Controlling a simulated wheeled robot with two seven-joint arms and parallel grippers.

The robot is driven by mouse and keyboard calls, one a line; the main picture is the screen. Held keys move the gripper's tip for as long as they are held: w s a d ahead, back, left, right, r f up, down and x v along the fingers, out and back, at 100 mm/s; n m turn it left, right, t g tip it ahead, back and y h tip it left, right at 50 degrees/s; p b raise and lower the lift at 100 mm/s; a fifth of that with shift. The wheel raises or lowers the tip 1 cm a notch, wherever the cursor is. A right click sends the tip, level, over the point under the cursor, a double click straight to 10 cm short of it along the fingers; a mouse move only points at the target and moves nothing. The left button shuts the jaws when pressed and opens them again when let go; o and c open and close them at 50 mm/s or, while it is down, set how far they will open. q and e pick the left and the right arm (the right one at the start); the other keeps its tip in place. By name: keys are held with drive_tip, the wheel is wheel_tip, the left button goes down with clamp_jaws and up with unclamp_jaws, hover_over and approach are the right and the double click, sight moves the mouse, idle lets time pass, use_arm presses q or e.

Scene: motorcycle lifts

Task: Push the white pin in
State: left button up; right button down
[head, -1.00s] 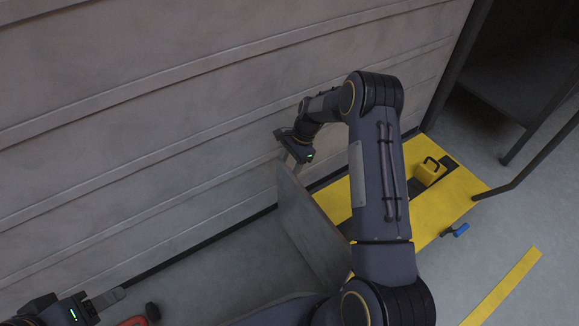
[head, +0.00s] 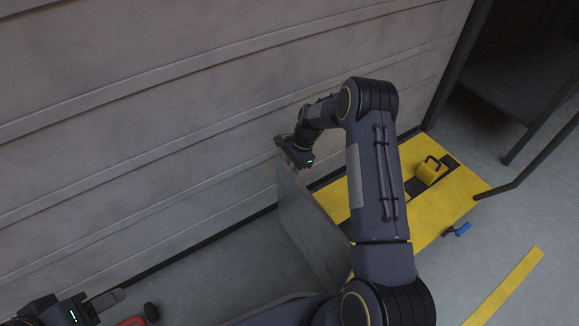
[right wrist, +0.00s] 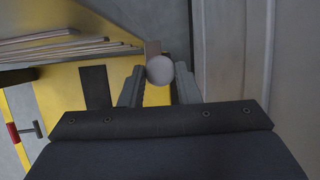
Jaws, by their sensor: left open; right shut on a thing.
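The white pin (right wrist: 159,70) shows in the right wrist view as a pale round end between the two fingers of my right gripper (right wrist: 158,86), which is shut on it. In the head view my right gripper (head: 293,153) is at the upper corner of an upright grey panel (head: 310,230), beside the grey wall. Its fingers and the pin are hidden there. How deep the pin sits cannot be told. My left gripper (head: 107,299) is open and empty at the lower left of the head view, partly cut off.
A yellow platform (head: 445,205) with a yellow block (head: 431,171) lies right of my right arm. A blue-handled item (head: 457,229) is beside it. The ribbed grey wall (head: 150,110) fills the left and back.

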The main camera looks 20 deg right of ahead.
drive_tip(key=shift+f, duration=0.75)
use_arm(q)
drive_tip(key=shift+f, duration=0.25)
use_arm(e)
drive_tip(key=c, duration=1.1)
unclamp_jaws()
drive_tip(key=shift+o, duration=0.2)
drive_tip(key=shift+r, duration=0.1)
use_arm(q)
wheel_tip(320, 180, up, 3)
drive_tip(key=p, duration=0.3)
drive_tip(key=shift+f, duration=0.1)
use_arm(e)
drive_tip(key=v, duration=0.7)
drive_tip(key=shift+r, duration=0.35)
drive_tip(key=shift+d, duration=0.15)
